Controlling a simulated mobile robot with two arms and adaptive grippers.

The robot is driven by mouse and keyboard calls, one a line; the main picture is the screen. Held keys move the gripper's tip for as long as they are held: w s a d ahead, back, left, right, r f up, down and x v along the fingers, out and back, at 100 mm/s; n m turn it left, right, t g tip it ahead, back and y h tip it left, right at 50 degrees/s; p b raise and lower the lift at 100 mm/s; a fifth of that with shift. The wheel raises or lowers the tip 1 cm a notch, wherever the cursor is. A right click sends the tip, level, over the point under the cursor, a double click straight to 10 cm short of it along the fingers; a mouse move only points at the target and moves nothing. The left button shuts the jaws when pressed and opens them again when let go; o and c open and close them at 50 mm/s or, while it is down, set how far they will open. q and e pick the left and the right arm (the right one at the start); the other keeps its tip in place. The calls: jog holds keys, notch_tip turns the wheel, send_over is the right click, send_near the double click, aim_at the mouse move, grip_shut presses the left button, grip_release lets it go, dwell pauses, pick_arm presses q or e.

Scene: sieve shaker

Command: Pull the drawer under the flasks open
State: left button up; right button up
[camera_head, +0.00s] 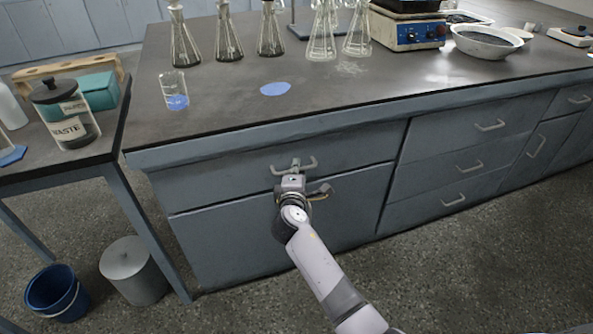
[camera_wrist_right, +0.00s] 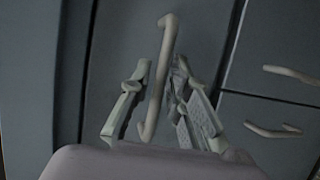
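The wide grey-blue drawer (camera_head: 225,165) under the flasks (camera_head: 228,40) is shut, its front level with the cabinet. Its bar handle (camera_head: 311,164) is partly hidden behind my right gripper (camera_head: 295,166) in the head view. In the right wrist view the handle (camera_wrist_right: 160,75) runs lengthwise between the two spread fingers of my right gripper (camera_wrist_right: 160,95). Gaps show beside the bar, so the fingers are open around it; I cannot tell if one touches it. My left gripper is not in view.
A cupboard door (camera_head: 225,240) lies below the drawer, and smaller drawers (camera_head: 435,150) are to its right. A side table (camera_head: 60,165) stands at left, with a blue bucket (camera_head: 55,292) and a grey bin (camera_head: 133,270) on the floor. A beaker (camera_head: 174,90) stands on the worktop.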

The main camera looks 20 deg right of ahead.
jog(key=shift+c, duration=0.4)
grip_shut()
